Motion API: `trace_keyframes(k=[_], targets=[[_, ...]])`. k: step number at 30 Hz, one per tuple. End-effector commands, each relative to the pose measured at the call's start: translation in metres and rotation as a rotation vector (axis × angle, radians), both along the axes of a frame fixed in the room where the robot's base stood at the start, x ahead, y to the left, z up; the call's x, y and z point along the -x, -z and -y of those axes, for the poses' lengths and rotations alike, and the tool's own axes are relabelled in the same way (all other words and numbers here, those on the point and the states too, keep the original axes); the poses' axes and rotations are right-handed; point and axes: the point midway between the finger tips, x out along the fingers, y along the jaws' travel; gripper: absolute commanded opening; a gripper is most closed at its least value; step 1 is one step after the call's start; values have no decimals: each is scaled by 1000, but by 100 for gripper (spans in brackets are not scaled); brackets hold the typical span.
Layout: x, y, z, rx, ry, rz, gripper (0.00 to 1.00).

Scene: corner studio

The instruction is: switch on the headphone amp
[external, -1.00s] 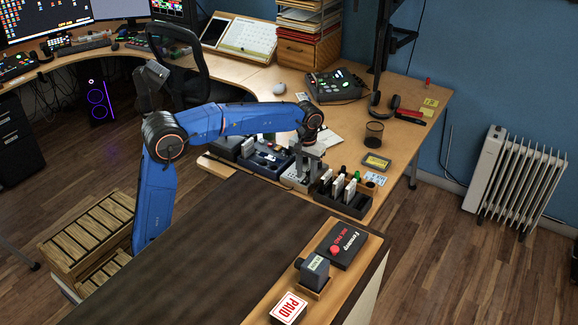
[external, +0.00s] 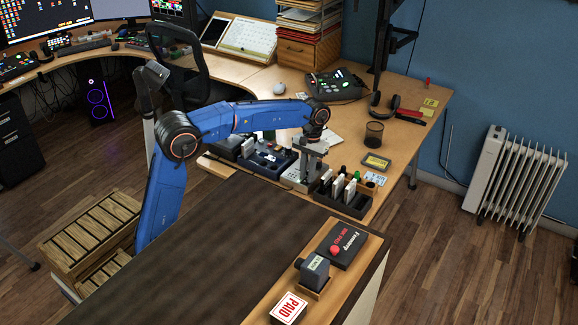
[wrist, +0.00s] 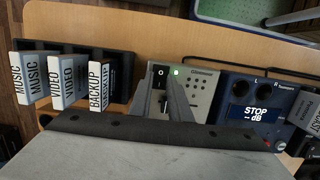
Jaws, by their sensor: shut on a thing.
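The headphone amp appears to be the light grey box (wrist: 197,84) in the middle of the wrist view. It has a black rocker switch (wrist: 160,74) marked "O" and a small lit green light beside it. In the external view the grey box (external: 292,181) is at the desk's near edge, partly behind my gripper (external: 308,167). In the wrist view my gripper (wrist: 170,88) has its fingertips at the switch, narrowly spaced and shut on it. The fingers hide the lower part of the switch.
A rack of upright cases (wrist: 69,82) stands left of the box. A blue unit (wrist: 258,104) reading "STOP" stands to its right. In the external view a dark cup (external: 374,134) and headphones (external: 384,105) are farther back on the desk.

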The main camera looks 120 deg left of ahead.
Motion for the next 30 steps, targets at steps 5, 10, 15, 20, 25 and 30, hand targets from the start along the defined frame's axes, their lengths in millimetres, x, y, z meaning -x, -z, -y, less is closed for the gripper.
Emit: trace_keyframes(k=[5,10,15,20,25,30], targets=[[0,1,-3,78,-1,0,0],[0,0,-3,100,0,0,0],[0,0,-3,99,1,0,0],[0,0,-3,99,1,0,36],[0,0,-3,98,1,0,36],[0,-2,-4,97,1,1,36]])
